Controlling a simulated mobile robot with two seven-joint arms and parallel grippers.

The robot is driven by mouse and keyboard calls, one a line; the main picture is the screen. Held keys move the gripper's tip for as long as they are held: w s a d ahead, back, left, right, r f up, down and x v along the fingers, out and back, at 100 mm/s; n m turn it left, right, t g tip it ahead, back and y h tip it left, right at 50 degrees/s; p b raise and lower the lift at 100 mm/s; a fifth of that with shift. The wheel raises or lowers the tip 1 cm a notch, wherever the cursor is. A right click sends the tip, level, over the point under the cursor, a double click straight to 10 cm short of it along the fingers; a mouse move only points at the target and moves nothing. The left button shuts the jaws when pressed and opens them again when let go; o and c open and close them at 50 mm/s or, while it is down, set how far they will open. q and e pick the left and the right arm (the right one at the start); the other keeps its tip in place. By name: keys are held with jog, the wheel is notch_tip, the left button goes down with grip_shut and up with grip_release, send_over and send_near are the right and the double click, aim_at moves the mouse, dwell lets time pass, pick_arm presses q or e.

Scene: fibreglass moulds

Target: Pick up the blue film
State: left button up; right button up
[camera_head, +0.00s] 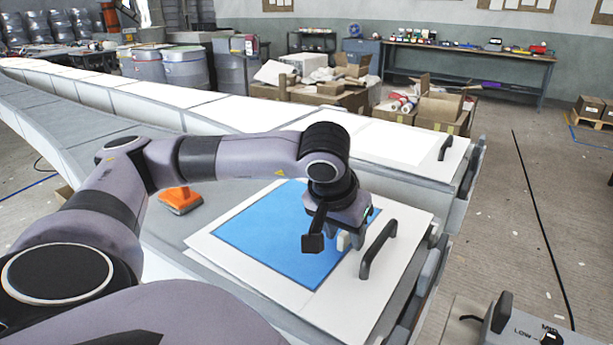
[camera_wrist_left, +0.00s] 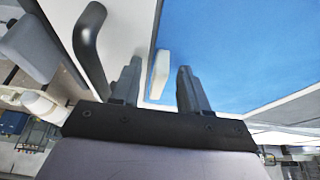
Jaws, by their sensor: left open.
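The blue film (camera_head: 265,235) lies flat on a white panel (camera_head: 225,258) on top of the long mould. It also fills the upper right of the left wrist view (camera_wrist_left: 240,50). My left gripper (camera_head: 350,240) is over the film's right edge, pointing down, and open. In the left wrist view, a small white tab (camera_wrist_left: 158,75) at the film's edge shows between the two fingers of the left gripper (camera_wrist_left: 158,85). Whether the fingers touch it I cannot tell. My arm hides part of the film's far right side. My right gripper is not in view.
A black handle (camera_head: 377,250) stands up from the panel just right of the gripper. It also shows in the left wrist view (camera_wrist_left: 90,35). An orange tool (camera_head: 180,200) lies left of the film. A control box (camera_head: 490,325) stands at the lower right.

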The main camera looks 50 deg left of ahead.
pick_arm(q)
grip_shut()
